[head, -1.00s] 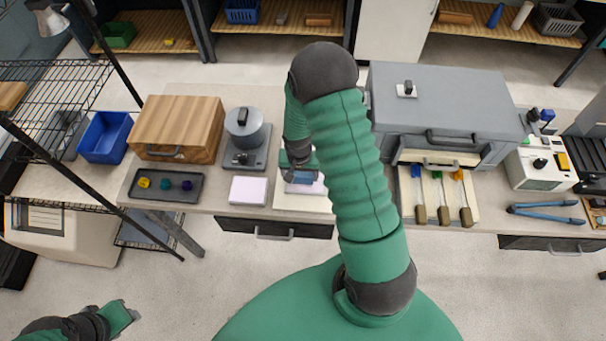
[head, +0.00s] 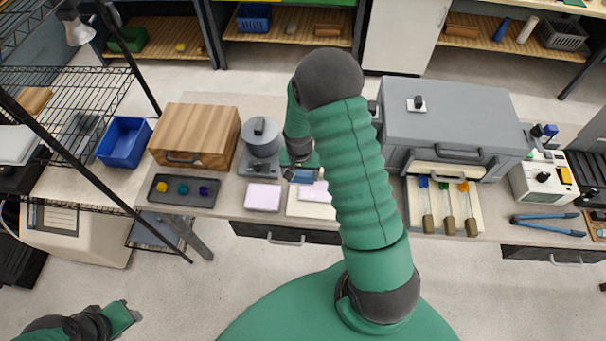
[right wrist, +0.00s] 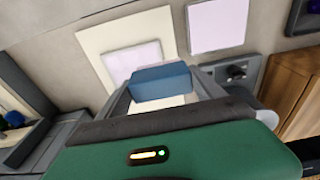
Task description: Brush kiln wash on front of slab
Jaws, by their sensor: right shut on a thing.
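My right gripper (right wrist: 163,95) is shut on a blue block-shaped thing (right wrist: 160,82), with a cream part showing below it. In the head view the blue thing (head: 303,176) is above the bench, just behind a pale lilac slab (head: 317,192) on a cream board (head: 305,208). The right wrist view also shows this slab (right wrist: 133,57) and board (right wrist: 95,42). A gap between the blue thing and the slab cannot be judged. A second lilac slab (head: 263,197) lies to the left. My left gripper (head: 124,318) is low at the left, its jaws unclear.
A scale with a grey pot (head: 262,138) and a wooden box (head: 195,135) stand left of my right arm. A grey kiln (head: 455,115) stands to the right, with several brushes (head: 447,212) before it. A dark tray (head: 184,190) holds coloured pieces.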

